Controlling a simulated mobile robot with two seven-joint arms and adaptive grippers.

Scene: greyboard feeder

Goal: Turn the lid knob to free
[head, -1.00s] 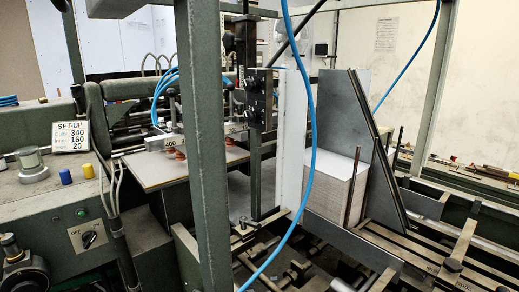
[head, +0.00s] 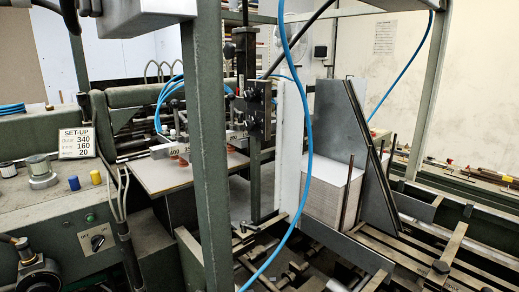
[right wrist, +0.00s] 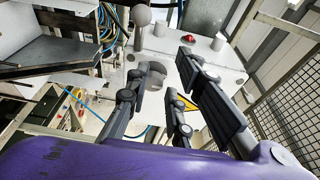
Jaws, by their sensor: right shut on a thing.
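In the right wrist view a round grey knob (right wrist: 157,68) sits on a white panel (right wrist: 222,68). My right gripper (right wrist: 160,84) reaches toward this panel, its dark fingers standing around the knob. The gripper is shut on it, though the exact contact and the knob's turn angle are hard to make out. I take it for the lid knob; no label on it can be read. Neither gripper shows in the head view, and my left gripper is in no view.
The right wrist view shows a red button (right wrist: 188,38), a grey ball-ended lever (right wrist: 140,15) and a mesh guard (right wrist: 285,105). In the head view a green post (head: 205,150) and a blue hose (head: 309,130) stand before the feeder and the board stack (head: 328,203).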

